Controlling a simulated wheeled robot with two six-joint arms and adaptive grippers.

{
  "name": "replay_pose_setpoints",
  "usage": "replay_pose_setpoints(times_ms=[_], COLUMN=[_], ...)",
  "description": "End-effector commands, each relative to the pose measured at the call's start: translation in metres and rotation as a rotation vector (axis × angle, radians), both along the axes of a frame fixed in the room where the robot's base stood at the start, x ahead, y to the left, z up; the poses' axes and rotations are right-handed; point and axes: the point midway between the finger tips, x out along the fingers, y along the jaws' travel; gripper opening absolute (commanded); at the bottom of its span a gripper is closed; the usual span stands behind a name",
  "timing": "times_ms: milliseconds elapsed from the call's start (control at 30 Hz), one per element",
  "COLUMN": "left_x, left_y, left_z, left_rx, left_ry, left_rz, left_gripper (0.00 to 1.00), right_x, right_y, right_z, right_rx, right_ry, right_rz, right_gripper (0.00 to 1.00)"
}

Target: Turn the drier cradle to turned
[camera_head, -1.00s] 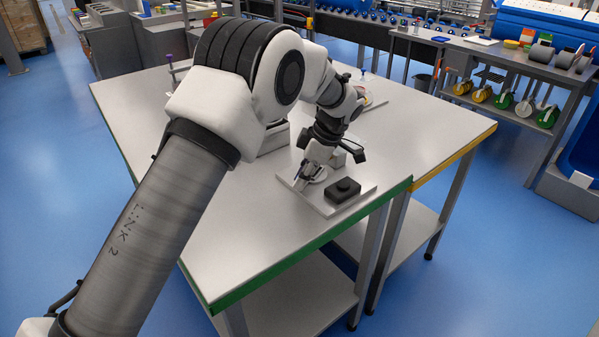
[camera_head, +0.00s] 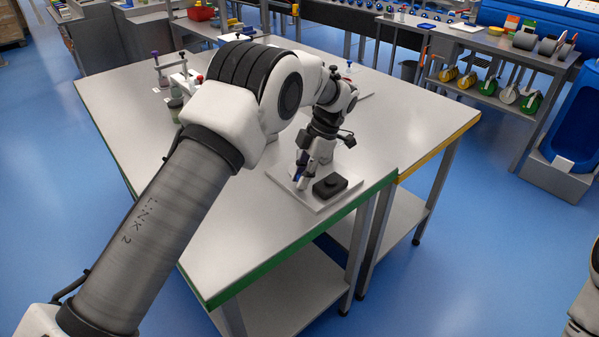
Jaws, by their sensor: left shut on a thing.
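A pale square base plate (camera_head: 318,202) lies on the table near its front corner. A black block with a raised round knob (camera_head: 331,185) sits on its front right part. My left gripper (camera_head: 302,178) points down over the back left part of the plate, beside the black block. It is shut on a small part there, which I take to be the drier cradle; the fingers hide most of it. A blue bit (camera_head: 297,170) shows at the fingers. The cradle's angle cannot be made out. My right gripper is not in view.
The light table (camera_head: 260,235) has a green front edge and is mostly clear. Small bottles and a stand (camera_head: 175,85) are at the back left, partly behind my left arm. A shelf with coloured wheels (camera_head: 505,90) stands beyond to the right.

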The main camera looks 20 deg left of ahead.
Motion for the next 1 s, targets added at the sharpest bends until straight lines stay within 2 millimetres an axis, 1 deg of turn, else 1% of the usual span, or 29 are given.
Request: replay_pose_setpoints(times_ms=[33,300,700,733,800,1000], left_x=[-0.0039,-0.0030,-0.0027,-0.0027,-0.0024,-0.0006], left_y=[-0.0013,-0.0036,-0.0040,-0.0040,-0.0040,-0.0035], left_z=[-0.0056,-0.0060,-0.0066,-0.0066,-0.0064,-0.0037], left_rx=[-0.003,-0.003,-0.003,-0.003,-0.003,-0.002], left_ry=[0.017,0.017,0.017,0.017,0.016,0.008], left_rz=[0.014,0.050,0.053,0.053,0.053,0.051], left_gripper=[0.00,0.00,0.00,0.23,0.46,0.46], right_x=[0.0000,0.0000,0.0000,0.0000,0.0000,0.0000], right_y=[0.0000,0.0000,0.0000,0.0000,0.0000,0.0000], right_z=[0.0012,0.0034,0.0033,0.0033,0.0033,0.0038], right_rx=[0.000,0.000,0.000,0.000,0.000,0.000], right_ry=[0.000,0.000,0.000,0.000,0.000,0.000], right_rz=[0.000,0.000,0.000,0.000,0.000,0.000], right_gripper=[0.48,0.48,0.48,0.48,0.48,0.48])
